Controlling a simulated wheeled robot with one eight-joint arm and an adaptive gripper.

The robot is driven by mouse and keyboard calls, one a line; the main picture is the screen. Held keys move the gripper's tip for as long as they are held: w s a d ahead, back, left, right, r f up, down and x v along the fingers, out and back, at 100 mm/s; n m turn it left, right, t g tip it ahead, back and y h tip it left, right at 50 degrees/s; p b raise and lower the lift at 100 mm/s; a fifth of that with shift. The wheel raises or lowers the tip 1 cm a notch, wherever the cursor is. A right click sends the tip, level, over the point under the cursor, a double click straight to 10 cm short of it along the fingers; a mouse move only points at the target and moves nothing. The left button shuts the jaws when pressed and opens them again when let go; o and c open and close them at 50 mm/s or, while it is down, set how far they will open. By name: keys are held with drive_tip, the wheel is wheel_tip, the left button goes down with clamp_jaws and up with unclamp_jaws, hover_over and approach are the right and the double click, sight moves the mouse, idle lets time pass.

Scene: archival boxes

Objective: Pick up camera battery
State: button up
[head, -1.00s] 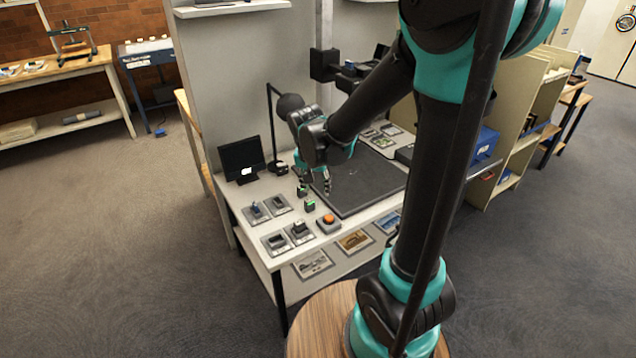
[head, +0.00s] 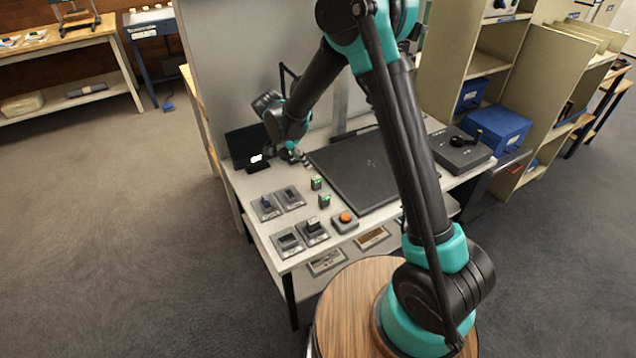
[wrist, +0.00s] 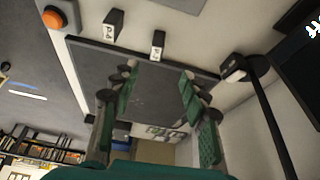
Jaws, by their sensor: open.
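Two small dark blocks with green on them, which look like the camera batteries, stand on the white bench: one (head: 316,183) farther back and one (head: 324,201) nearer the orange button. In the wrist view two upright dark blocks with white labelled faces show at the top, one (wrist: 112,25) at left and one (wrist: 157,45) near the middle. My gripper (head: 298,158) is behind and left of both blocks in the head view, near the monitor. In the wrist view its fingers (wrist: 158,85) are spread, with nothing between them.
Grey docks (head: 289,197) stand at the bench's left, some holding items. An orange button (head: 345,217) sits beside them. A dark mat (head: 358,170) covers the middle. A monitor (head: 248,145) stands at the back left, and a lamp arm (wrist: 268,115) rises near my gripper.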

sight(316, 178)
drive_tip(key=x, duration=0.8)
drive_tip(key=shift+d+x, duration=0.2)
drive_tip(key=shift+x, duration=1.15)
drive_tip(key=shift+d+x, duration=0.2)
drive_tip(key=shift+x, duration=1.1)
drive_tip(key=shift+r, duration=0.15)
clamp_jaws()
